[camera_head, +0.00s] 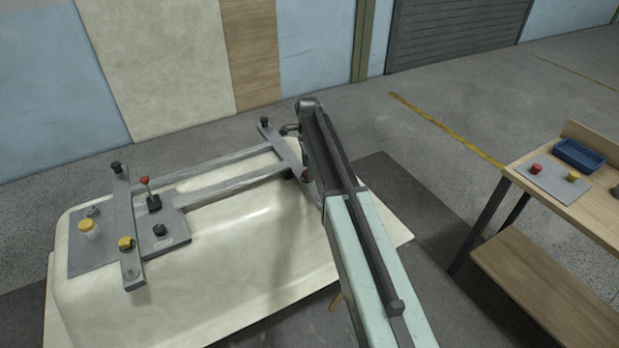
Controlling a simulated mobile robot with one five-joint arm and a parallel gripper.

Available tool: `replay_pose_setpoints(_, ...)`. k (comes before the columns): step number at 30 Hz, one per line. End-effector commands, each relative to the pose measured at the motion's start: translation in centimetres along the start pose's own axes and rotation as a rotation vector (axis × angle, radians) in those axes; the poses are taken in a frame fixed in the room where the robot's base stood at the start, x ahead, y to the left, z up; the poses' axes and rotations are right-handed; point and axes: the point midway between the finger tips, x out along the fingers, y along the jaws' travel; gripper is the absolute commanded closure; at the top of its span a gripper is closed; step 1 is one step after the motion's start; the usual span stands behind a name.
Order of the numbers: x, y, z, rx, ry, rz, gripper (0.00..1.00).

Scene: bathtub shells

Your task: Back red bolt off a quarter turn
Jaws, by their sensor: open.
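A small red bolt head (305,175) shows on the grey right-hand crossbar (278,146), close to the left side of my arm and partly hidden by it. The crossbar lies across two grey rails on the cream bathtub shell (262,230). A black knob (264,121) stands at the crossbar's far end. My arm reaches over the shell's right side. Its gripper (289,130) shows only as small dark parts at the arm's far end, beside the crossbar and apart from the red bolt in the picture. It is open, with no object visible in it; the fingertips are hard to make out.
The left crossbar (122,215) carries a yellow knob and a black knob. A wooden bench (545,190) with a blue tray (580,156) stands right. Grey floor is clear between.

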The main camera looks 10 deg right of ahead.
Motion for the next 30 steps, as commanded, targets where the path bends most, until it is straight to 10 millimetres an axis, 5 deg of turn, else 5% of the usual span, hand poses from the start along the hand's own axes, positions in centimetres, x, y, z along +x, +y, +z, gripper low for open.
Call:
replay_pose_setpoints(2, 1.42, 0.00, -0.03, 0.000, 0.000, 0.000, 0.45)
replay_pose_setpoints(10, 1.23, 0.01, -0.08, 0.000, 0.000, 0.000, 0.45)
replay_pose_setpoints(16, 1.23, 0.00, -0.11, 0.001, 0.000, 0.000, 0.98)
replay_pose_setpoints(17, 1.23, 0.00, -0.11, 0.001, 0.000, 0.000, 1.00)
replay_pose_setpoints(30, 1.22, -0.12, -0.51, -0.093, 0.002, -0.003, 1.00)
